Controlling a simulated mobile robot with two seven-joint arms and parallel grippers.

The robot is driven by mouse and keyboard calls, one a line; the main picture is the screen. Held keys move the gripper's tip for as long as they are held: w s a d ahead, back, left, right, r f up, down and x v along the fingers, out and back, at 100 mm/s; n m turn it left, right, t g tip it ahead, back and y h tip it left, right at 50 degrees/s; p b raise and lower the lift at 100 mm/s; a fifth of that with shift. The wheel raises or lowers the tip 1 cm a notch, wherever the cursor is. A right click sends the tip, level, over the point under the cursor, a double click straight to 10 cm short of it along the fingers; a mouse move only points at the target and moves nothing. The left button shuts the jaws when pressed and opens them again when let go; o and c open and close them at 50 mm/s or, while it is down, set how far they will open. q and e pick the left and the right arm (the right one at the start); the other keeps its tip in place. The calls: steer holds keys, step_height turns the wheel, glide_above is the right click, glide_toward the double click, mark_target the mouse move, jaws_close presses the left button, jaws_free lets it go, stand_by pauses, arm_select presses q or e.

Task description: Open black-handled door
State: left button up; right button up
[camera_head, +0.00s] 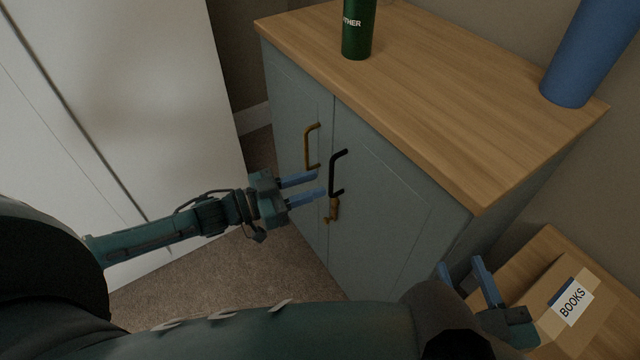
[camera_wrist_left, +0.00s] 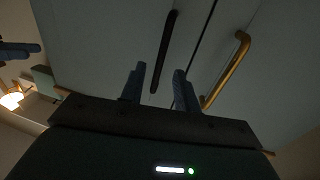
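The blue-grey cabinet has two shut front doors. The right door (camera_head: 400,215) carries a black bar handle (camera_head: 332,175), and the left door (camera_head: 291,110) carries a brass handle (camera_head: 307,147). My left gripper (camera_head: 322,184) is open and empty, its blue fingers pointing at the black handle's lower part. In the left wrist view the black handle (camera_wrist_left: 165,50) shows ahead, its lower end appearing between the fingertips (camera_wrist_left: 159,70); I see no contact. The brass handle (camera_wrist_left: 228,70) is to the right there. My right gripper (camera_head: 461,265) is open and empty, beside the cabinet's right side.
A small brass latch (camera_head: 333,208) sits below the black handle. A green bottle (camera_head: 358,30) and a blue cylinder (camera_head: 583,60) stand on the wooden top (camera_head: 450,90). A box labelled BOOKS (camera_head: 585,310) is at the lower right. Carpet (camera_head: 240,275) lies clear before the doors.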

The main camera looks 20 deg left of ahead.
arm_select(q)
steer(key=shift+x, duration=1.4)
steer(key=shift+c, duration=0.3)
jaws_close()
